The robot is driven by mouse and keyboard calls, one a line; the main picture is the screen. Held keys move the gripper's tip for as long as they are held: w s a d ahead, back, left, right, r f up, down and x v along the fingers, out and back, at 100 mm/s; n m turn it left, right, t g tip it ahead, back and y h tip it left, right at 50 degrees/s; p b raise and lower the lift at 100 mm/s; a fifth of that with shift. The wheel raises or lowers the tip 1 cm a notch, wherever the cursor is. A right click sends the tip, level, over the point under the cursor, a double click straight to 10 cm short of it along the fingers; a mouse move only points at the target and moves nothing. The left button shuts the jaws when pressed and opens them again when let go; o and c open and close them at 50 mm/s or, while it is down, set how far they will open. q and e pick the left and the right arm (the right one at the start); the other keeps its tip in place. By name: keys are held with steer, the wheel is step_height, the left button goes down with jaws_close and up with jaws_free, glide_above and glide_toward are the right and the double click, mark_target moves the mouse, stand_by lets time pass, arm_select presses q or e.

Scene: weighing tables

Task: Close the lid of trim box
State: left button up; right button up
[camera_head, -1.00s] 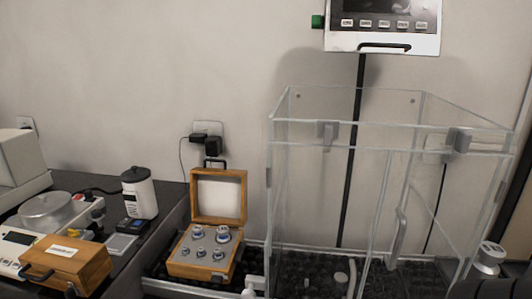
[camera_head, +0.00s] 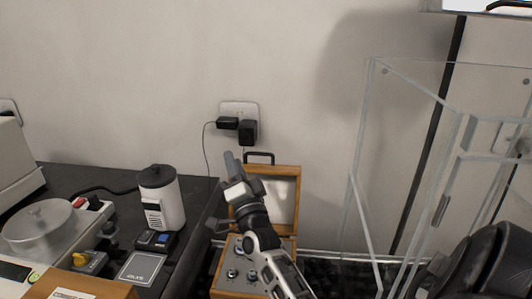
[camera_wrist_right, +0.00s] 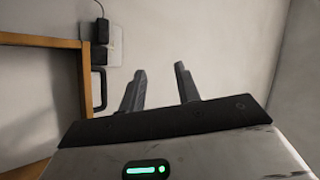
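The wooden trim box (camera_head: 218,283) stands open at the lower middle of the head view. Several metal weights sit in its grey insert. Its lid (camera_head: 285,196) stands upright at the back, with a pale inner panel and a dark handle (camera_head: 259,156) on its top edge. My right gripper (camera_head: 235,166) is in front of the lid's left part and hides some of it and the box. In the right wrist view, my right gripper's fingers (camera_wrist_right: 160,73) are apart with nothing between them. The lid's wooden frame (camera_wrist_right: 85,76) is left of them. My left gripper is not in view.
A clear glass enclosure (camera_head: 366,150) stands right of the box. Left, on the dark table (camera_head: 60,178), are a white cylindrical device (camera_head: 165,205), a scale with a round pan (camera_head: 40,228) and another wooden box (camera_head: 85,287). Plugs (camera_head: 247,132) sit in the wall behind.

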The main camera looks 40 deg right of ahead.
steer(key=s+d+r+m+g+h+b, duration=0.15)
steer(key=d+r+m+g+h, duration=0.25)
steer(key=d+m+g, duration=0.55)
steer(key=s+d+r+m+g+h, duration=0.3)
steer(key=r+m+g+h, duration=0.25)
steer(key=m, duration=0.85)
steer(key=s+d+r+m+g+h+b, duration=0.15)
steer(key=d+r+m+g+h, duration=0.25)
steer(key=d+m+g, duration=0.55)
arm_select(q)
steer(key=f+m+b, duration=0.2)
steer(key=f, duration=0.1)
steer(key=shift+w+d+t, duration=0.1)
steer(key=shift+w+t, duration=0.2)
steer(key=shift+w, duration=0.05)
arm_select(e)
steer(key=m+t+y, duration=0.6)
steer(key=m+y, duration=0.9)
steer(key=y, duration=0.4)
glide_above(268, 166)
step_height(268, 166, down, 15)
steer(key=shift+w+d, duration=0.1)
steer(key=shift+w, duration=0.05)
jaws_close()
